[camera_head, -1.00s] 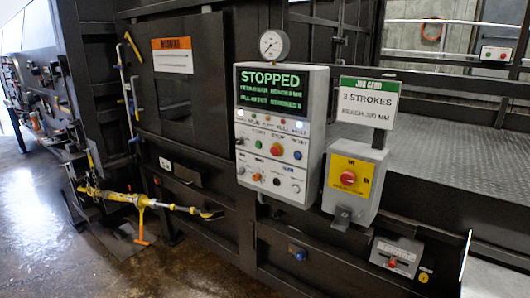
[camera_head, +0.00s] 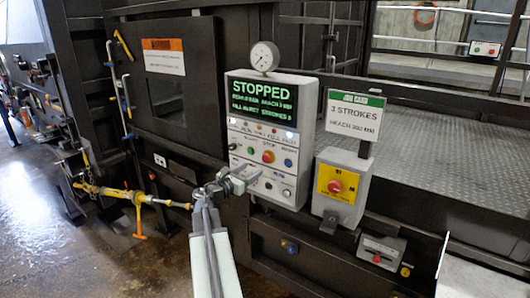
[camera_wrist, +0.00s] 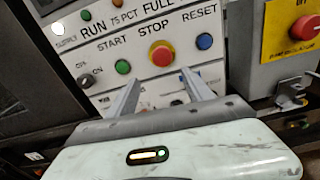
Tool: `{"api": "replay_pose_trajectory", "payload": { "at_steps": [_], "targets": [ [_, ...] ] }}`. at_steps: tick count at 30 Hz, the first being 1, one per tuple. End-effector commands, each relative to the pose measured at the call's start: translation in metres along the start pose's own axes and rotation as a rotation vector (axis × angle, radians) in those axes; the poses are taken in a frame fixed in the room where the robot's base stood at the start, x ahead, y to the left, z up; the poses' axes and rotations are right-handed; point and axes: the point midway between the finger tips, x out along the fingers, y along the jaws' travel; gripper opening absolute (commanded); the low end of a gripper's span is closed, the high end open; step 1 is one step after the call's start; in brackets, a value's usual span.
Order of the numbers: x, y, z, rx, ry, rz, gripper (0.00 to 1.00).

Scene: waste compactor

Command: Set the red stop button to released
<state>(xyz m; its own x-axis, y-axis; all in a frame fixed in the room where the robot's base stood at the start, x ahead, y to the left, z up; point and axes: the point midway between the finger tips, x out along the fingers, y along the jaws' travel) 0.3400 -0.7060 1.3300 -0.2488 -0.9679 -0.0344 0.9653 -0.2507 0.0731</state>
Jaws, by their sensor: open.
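The red stop button (camera_head: 268,156) with a yellow collar sits on the grey control panel (camera_head: 232,175). In the wrist view the red stop button (camera_wrist: 161,53) is under the word STOP, between a green START button (camera_wrist: 123,66) and a blue RESET button (camera_wrist: 204,41). I cannot tell if it is pressed in. My gripper (camera_head: 240,180) is in front of the panel, lower left of the button. In the wrist view my gripper (camera_wrist: 162,84) is open and empty. Its fingers point at the panel, with the button between and beyond the tips, apparently untouched.
The display (camera_head: 264,101) reads STOPPED. A red knob on a yellow plate (camera_head: 325,174) is on a grey box to the right, under a "3 STROKES" sign (camera_head: 353,118). A gauge (camera_head: 264,56) tops the panel. A yellow bar (camera_head: 130,196) juts out at left.

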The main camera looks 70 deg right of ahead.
Motion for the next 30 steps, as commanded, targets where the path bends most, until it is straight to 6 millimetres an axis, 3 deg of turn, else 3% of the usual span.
{"api": "replay_pose_trajectory", "payload": {
  "at_steps": [3, 11, 21, 30],
  "targets": [
    [0.013, -0.009, 0.013, -0.073, -0.035, -0.005, 0.59],
    [0.026, -0.009, 0.012, -0.076, -0.036, -0.008, 0.59],
    [0.085, -0.008, 0.014, -0.073, -0.034, -0.008, 0.59],
    [0.09, -0.009, 0.014, -0.073, -0.034, -0.005, 0.59]
  ]
}}
